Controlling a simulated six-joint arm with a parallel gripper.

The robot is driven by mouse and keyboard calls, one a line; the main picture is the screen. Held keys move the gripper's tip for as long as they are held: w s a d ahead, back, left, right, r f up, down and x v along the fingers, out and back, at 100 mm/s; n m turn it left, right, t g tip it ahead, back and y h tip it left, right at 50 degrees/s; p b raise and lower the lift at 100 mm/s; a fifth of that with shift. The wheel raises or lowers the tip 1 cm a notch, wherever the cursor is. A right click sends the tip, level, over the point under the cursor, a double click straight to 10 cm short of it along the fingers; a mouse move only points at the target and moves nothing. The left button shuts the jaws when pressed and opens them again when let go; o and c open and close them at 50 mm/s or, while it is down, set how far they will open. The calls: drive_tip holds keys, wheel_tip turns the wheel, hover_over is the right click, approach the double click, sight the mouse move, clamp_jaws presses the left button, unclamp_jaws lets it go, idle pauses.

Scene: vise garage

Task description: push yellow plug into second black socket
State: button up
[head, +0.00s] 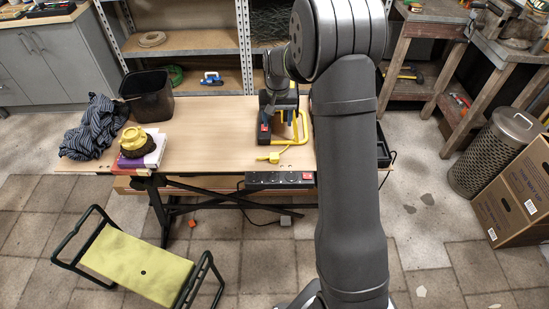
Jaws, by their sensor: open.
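The yellow plug (274,157) lies on the wooden table (215,130) near its front edge. A thin yellow cord runs from it toward a yellow-framed device (302,130). The black socket strip (275,179) is fixed along the table's front edge, below the plug, with a red switch at its right end. Its single sockets are too small to tell apart clearly. My gripper (278,120) is open and points down over the yellow-framed device, behind and apart from the plug. My arm hides part of the table's right end.
A dark bin (148,95), a striped cloth (95,130) and a yellow-topped brush (136,142) on books (145,158) occupy the table's left side. The table middle is clear. A green-padded kneeler stool (135,265) stands on the floor in front.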

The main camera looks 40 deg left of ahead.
hover_over(275, 156)
drive_tip(key=f, duration=1.2)
drive_tip(key=shift+w+f, duration=0.1)
drive_tip(key=shift+w, duration=0.3)
drive_tip(key=shift+f, duration=0.1)
drive_tip(key=f, duration=0.5)
drive_tip(key=shift+s+a, duration=0.1)
drive_tip(key=shift+s, duration=0.3)
drive_tip(key=c, duration=1)
